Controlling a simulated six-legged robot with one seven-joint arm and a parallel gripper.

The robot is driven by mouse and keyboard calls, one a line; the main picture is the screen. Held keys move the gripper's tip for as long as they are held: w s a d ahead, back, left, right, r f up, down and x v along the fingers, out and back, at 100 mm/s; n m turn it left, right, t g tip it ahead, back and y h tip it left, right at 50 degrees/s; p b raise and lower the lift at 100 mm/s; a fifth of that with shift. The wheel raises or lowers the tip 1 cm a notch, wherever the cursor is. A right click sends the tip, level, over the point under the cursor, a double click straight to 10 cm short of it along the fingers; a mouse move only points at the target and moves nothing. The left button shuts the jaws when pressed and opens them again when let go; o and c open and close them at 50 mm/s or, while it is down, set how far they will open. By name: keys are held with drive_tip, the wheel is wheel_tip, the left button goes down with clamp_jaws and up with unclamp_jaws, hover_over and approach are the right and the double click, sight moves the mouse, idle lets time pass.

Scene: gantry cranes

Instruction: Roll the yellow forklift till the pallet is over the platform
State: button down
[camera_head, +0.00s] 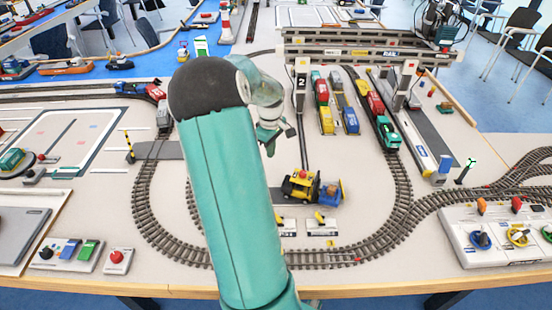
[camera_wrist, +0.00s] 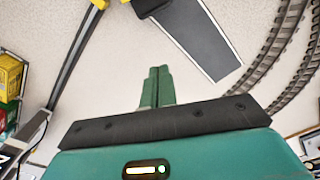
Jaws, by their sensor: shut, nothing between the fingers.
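The yellow forklift (camera_head: 299,186) stands on the table right of my arm, inside the track loop. A blue piece (camera_head: 330,194) at its right end may be the pallet with its load. In the wrist view, a yellow and black part (camera_wrist: 145,7) at the top edge looks like the forklift, mostly out of frame. A flat dark grey plate (camera_wrist: 203,45) lies beside it; I cannot tell whether it is the platform. My gripper (camera_head: 268,140) is beyond the forklift, apart from it. Its green fingers (camera_wrist: 157,72) are together and empty.
A train track (camera_head: 150,215) curves around the forklift. Two small white control boxes (camera_head: 320,226) stand just nearer than it. The gantry crane (camera_head: 365,50) with parked containers and trucks is behind. A control panel (camera_head: 505,238) stands at right. My arm hides part of the table.

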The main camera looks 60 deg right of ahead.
sight(286, 177)
wheel_tip(286, 177, down, 8)
drive_tip(key=shift+f, duration=0.2)
drive_tip(key=s, duration=0.3)
drive_tip(key=shift+s+a+f, duration=0.15)
drive_tip(key=shift+s+f, duration=0.05)
drive_tip(key=shift+s, duration=0.35)
drive_tip(key=shift+s+a, duration=0.1)
drive_tip(key=shift+s, duration=0.7)
drive_tip(key=shift+s, duration=0.1)
wheel_tip(286, 177, up, 14)
drive_tip(key=shift+w, duration=0.35)
